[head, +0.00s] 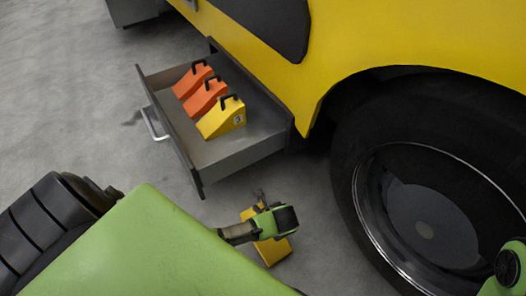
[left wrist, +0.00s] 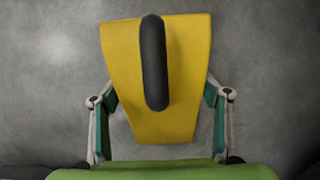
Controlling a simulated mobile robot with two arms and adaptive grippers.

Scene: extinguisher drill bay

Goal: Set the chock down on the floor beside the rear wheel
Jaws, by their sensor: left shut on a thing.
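A yellow chock (head: 273,252) with a black handle is in my left gripper (head: 267,222), low over the grey floor between the drawer and the big black wheel (head: 352,165). In the left wrist view, the chock (left wrist: 182,119) fills the middle, with a finger on each side of it and its black handle upright in the picture. The gripper hides part of the chock in the head view. I cannot tell whether its underside touches the floor. My right gripper is out of view.
An open grey drawer (head: 196,181) sticks out from the yellow vehicle (head: 400,35). It holds two orange chocks (head: 193,80) (head: 206,97) and another yellow chock (head: 222,119). Bare floor (head: 318,240) lies between my left gripper and the wheel.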

